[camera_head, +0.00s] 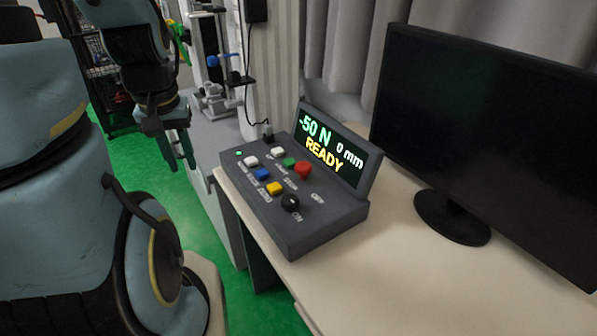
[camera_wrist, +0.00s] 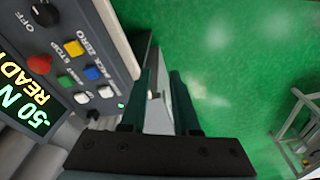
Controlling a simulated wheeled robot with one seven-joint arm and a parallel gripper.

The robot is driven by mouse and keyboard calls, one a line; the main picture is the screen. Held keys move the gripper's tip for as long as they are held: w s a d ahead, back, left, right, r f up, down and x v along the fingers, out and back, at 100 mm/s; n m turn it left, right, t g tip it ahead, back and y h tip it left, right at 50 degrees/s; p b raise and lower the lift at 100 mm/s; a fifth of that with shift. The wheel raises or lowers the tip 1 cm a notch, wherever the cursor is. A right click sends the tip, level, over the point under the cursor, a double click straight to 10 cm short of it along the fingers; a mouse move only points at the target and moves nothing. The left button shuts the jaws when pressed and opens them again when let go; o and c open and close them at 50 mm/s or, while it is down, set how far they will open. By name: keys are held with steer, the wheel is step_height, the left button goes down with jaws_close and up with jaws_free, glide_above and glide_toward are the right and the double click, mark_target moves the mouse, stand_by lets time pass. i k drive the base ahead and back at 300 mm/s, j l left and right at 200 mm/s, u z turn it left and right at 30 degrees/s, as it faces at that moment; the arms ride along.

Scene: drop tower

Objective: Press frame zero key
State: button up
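The key console (camera_head: 324,226) is a dark grey box on the desk, with a tilted display reading "-50 N 0 mm READY". Its yellow key (camera_head: 274,188), with a label that seems to read ZERO, also shows in the wrist view (camera_wrist: 73,48). A blue key (camera_head: 262,174) and a white key (camera_head: 251,161) share its row. My gripper (camera_head: 181,165) hangs to the left of the console, apart from it and pointing down. In the wrist view its two dark green fingers (camera_wrist: 160,72) stand apart with nothing between them.
Behind the yellow key's row are a red key (camera_head: 303,170), a green key (camera_head: 289,162) and another white key. A black knob (camera_head: 290,203) is beside the yellow key. A monitor (camera_head: 480,130) stands at right. A test stand (camera_head: 215,80) is behind. Green floor lies open at left.

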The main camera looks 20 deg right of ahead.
mark_target(274, 188)
steer(key=z, duration=0.3)
steer(key=i+j+z, duration=0.15)
steer(key=z, duration=0.3)
steer(key=i+j+z, duration=0.1)
steer(key=j+z, duration=0.15)
steer(key=z, duration=0.25)
steer(key=j+z, duration=0.25)
steer(key=z, duration=0.2)
steer(key=j+z, duration=0.4)
steer(key=j, duration=1.6)
